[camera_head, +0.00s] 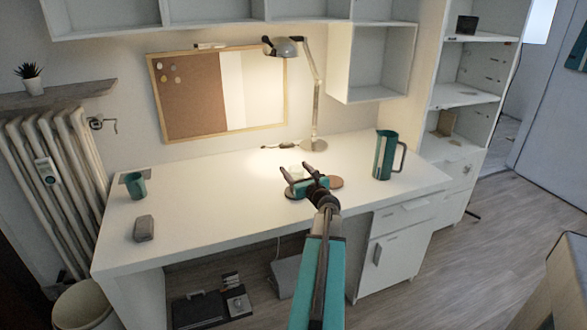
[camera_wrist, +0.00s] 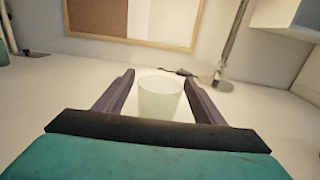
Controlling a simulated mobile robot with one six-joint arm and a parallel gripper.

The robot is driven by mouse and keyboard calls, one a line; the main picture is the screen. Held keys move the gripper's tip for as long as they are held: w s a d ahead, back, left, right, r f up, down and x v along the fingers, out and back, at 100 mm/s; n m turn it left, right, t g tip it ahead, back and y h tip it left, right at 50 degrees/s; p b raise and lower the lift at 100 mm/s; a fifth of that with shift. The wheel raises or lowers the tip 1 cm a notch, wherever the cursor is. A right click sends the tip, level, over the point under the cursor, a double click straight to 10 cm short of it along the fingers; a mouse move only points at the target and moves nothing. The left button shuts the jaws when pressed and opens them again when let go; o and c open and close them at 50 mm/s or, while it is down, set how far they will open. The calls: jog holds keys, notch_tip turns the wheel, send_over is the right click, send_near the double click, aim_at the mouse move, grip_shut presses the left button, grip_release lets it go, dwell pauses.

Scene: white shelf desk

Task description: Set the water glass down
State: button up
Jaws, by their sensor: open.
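The water glass (camera_wrist: 160,97) is a pale, slightly greenish translucent cup. In the wrist view it stands upright on the white desk (camera_wrist: 62,95), between and a little beyond the two dark fingers of my gripper (camera_wrist: 163,90). The fingers are open, with a visible gap on each side of the glass. In the head view my gripper (camera_head: 301,172) is low over the middle of the desk, and the glass (camera_head: 296,170) is only a small pale shape partly hidden behind it.
A teal pitcher (camera_head: 383,157) stands to the right. A brown round coaster (camera_head: 335,183) lies just right of my gripper. A lamp (camera_head: 317,100) stands behind. A teal cup (camera_head: 135,187) and a grey object (camera_head: 144,228) are at the left; the desk between is clear.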

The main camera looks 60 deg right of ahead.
jog(key=shift+b+v, duration=0.4)
jog(key=shift+v, duration=4.25)
